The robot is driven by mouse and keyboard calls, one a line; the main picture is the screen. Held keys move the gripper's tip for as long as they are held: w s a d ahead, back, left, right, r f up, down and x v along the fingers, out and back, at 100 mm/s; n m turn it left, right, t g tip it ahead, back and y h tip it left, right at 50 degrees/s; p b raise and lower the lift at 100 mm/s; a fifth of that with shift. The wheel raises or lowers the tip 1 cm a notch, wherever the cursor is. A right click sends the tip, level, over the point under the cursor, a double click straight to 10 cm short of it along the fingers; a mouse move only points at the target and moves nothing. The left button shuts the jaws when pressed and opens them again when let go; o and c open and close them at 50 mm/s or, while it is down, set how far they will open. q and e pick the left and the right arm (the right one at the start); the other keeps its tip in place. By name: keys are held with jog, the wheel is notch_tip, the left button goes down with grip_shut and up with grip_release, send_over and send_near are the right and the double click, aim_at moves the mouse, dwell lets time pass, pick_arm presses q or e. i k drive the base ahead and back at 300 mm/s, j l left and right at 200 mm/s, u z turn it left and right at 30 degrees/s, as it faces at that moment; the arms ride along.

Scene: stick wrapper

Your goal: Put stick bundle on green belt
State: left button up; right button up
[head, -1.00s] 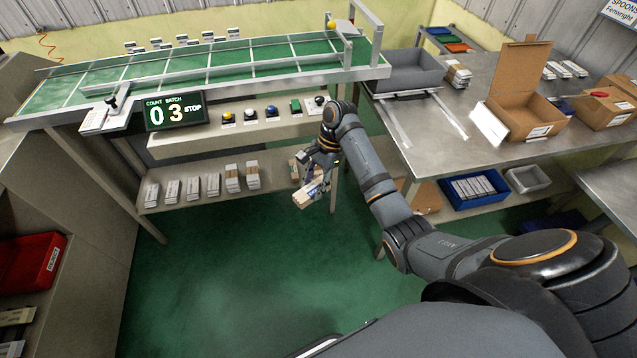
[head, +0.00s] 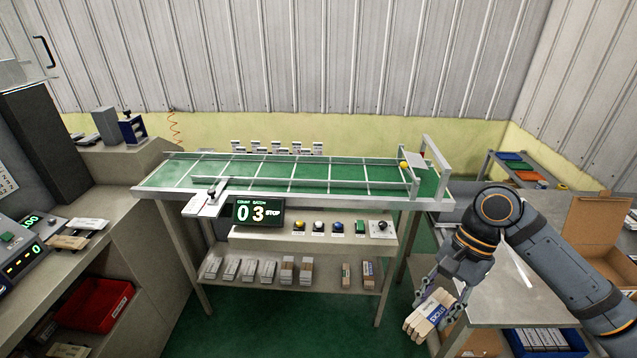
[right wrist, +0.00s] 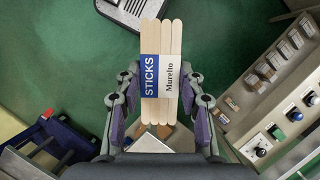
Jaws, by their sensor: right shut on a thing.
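The stick bundle (head: 431,317), pale wooden sticks with a blue and white paper band, is in my right gripper (head: 447,293) at the lower right of the head view. In the right wrist view the bundle (right wrist: 161,75) sits between both fingers, its band reading STICKS. The green belt (head: 290,174) is a long conveyor bed across the middle of the head view. The bundle is in front of, lower than and right of the belt, apart from it. My left gripper is not in view.
A counter display (head: 258,211) reading 03 STOP and a button panel (head: 313,232) are on the belt's front. A metal frame (head: 437,168) stands at the belt's right end. A shelf below holds several bundles. A steel table (head: 497,302) is at right. Most of the belt surface is clear.

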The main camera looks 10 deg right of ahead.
aim_at(321, 173)
jog(key=i+u, duration=0.1)
jog(key=u, duration=0.75)
jog(key=i+l+u, duration=0.2)
jog(key=l, duration=0.25)
jog(key=i+l+u, duration=0.2)
jog(key=l, duration=0.3)
jog(key=l+u, duration=0.2)
jog(key=l, duration=0.25)
jog(key=i+l+u, duration=0.2)
jog(key=l, duration=1)
jog(key=i, duration=0.05)
